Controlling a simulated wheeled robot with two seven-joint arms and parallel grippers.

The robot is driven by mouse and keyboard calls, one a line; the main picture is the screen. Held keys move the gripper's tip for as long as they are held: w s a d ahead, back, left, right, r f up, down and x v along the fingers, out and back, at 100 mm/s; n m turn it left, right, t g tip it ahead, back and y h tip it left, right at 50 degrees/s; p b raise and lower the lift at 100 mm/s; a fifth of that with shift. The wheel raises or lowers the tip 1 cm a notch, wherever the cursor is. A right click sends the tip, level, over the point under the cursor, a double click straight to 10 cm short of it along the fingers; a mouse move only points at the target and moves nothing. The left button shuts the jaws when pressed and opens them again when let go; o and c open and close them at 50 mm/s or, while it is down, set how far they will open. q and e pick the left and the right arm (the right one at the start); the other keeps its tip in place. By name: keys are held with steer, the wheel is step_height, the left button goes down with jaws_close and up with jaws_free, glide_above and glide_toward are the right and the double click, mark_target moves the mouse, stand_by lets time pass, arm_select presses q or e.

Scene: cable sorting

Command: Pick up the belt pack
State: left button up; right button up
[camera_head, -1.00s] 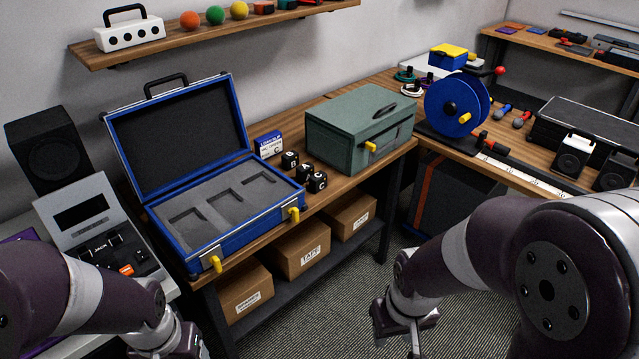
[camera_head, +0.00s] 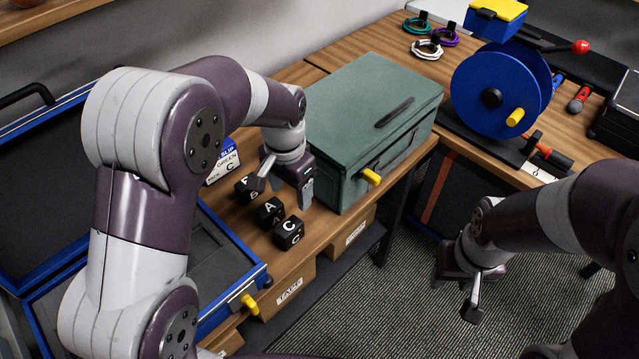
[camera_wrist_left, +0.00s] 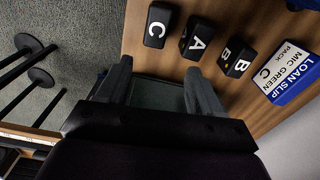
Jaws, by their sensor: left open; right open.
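Three black belt packs with white letters stand in a row on the wooden bench: B (camera_head: 248,189), A (camera_head: 270,210) and C (camera_head: 289,233). In the left wrist view, pack C (camera_wrist_left: 160,25), pack A (camera_wrist_left: 196,39) and pack B (camera_wrist_left: 235,60) lie beyond the fingertips. A loan slip (camera_head: 224,162) stands beside them; in the wrist view it reads "MIC GREEN PACK C" (camera_wrist_left: 289,77). My left gripper (camera_head: 284,188) is open and empty, above the bench between the packs and the green case. My right gripper (camera_head: 470,292) is open, low over the floor.
A closed green case (camera_head: 370,120) stands close right of my left gripper. The open blue case (camera_head: 215,322) is on the left, partly hidden by my left arm. A blue reel (camera_head: 480,80) stands further right. The carpet (camera_head: 400,315) in front is clear.

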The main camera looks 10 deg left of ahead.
mark_target(289, 226)
arm_select(q)
steer(key=shift+s+a+r, duration=0.2)
steer(key=shift+s+r, duration=0.05)
steer(key=shift+s, duration=0.15)
steer(key=s+f, duration=0.2)
steer(key=f, duration=0.1)
steer(key=shift+s+d+m, duration=0.15)
steer(key=shift+s+m, duration=0.1)
steer(key=shift+m, duration=0.05)
steer(key=f, duration=0.2)
steer(key=w+f, duration=0.1)
steer(key=f, duration=0.1)
steer(key=shift+f, duration=0.15)
steer(key=f, duration=0.4)
steer(key=shift+s, duration=0.25)
steer(key=shift+w+f, duration=0.2)
steer(key=shift+f, duration=0.3)
steer(key=shift+a, duration=0.2)
steer(key=c, duration=1.1)
arm_select(e)
steer(key=shift+s, duration=0.75)
